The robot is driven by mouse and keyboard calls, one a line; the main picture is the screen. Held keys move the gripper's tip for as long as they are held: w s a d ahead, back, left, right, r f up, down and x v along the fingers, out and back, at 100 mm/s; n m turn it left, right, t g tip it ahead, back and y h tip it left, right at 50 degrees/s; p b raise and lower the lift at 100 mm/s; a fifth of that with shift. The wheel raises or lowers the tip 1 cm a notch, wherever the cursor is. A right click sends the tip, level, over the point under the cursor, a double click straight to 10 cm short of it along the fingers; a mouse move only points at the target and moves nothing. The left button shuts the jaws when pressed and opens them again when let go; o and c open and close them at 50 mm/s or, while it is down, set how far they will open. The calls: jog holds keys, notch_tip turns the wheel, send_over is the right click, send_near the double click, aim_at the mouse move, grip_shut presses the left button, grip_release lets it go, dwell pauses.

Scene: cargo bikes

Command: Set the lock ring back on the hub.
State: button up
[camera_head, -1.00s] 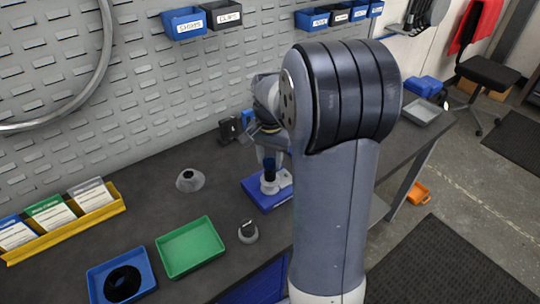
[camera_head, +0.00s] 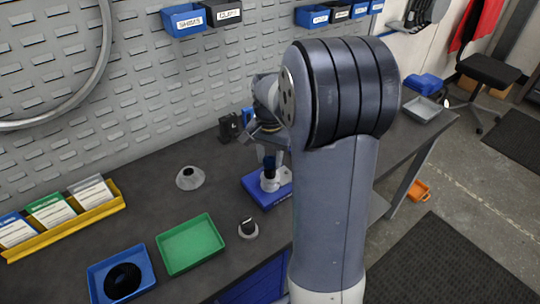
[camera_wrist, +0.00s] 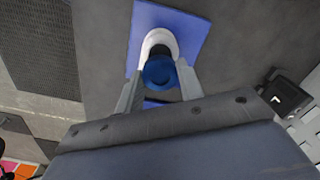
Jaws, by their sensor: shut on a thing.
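The lock ring appears as a round blue piece (camera_wrist: 160,75) between the fingers of my gripper (camera_wrist: 158,80) in the wrist view. My gripper is shut on it. The pale hub (camera_wrist: 158,40) shows just beyond the ring, on a blue base (camera_wrist: 185,25). In the head view my gripper (camera_head: 269,156) points down with the blue ring (camera_head: 268,163) directly over the hub (camera_head: 270,183). The hub stands upright on the blue base (camera_head: 256,191). I cannot tell whether the ring touches or sits on the hub. My arm hides the base's right side.
A grey cone-shaped part (camera_head: 190,178) and a small dark-topped part (camera_head: 248,229) stand on the bench. A green tray (camera_head: 190,244) and a blue tray (camera_head: 100,280) holding a black round part (camera_head: 123,281) lie in front. Black objects (camera_head: 229,127) stand behind the gripper.

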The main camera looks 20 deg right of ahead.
jog(key=shift+f+b, duration=0.35)
jog(key=shift+f, duration=0.2)
dwell(0.6)
jog(key=o, duration=1)
jog(key=shift+o, duration=0.2)
jog(key=shift+r, duration=0.1)
notch_tip(320, 180, up, 11)
notch_tip(320, 180, down, 11)
jog(key=shift+f, duration=0.15)
jog(key=shift+r, duration=0.35)
dwell(0.4)
